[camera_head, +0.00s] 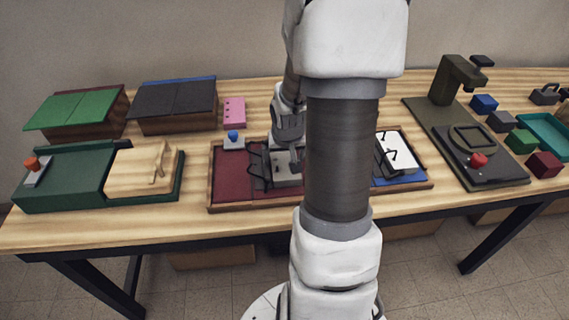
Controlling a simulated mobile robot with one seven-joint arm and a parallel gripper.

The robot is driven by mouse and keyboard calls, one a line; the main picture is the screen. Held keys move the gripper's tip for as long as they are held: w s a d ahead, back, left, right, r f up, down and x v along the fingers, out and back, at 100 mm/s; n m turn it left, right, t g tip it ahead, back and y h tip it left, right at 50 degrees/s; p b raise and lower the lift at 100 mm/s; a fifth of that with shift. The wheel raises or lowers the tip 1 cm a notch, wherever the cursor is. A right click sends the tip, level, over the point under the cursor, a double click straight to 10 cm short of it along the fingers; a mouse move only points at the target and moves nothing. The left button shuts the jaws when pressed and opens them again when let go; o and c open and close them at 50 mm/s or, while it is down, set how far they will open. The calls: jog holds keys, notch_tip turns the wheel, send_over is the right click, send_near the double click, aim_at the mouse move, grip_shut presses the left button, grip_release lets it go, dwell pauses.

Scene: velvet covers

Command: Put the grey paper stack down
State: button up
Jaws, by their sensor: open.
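My gripper (292,166) is at the wooden tray (225,207), left of my arm's dark column, with its jaws open. The tray has a dark red section (233,172) at left and a blue section (410,179) at right. A white stack (404,150) with a black handle lies over the blue section.
Two boxes with green (75,108) and dark grey (175,98) lids stand at back left. A green base with a wooden block (140,170) is in front. A dark green press (450,110) and several coloured blocks are at right. My arm hides the tray's middle right.

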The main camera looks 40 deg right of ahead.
jog(key=shift+r, duration=0.15)
jog(key=c, duration=1.5)
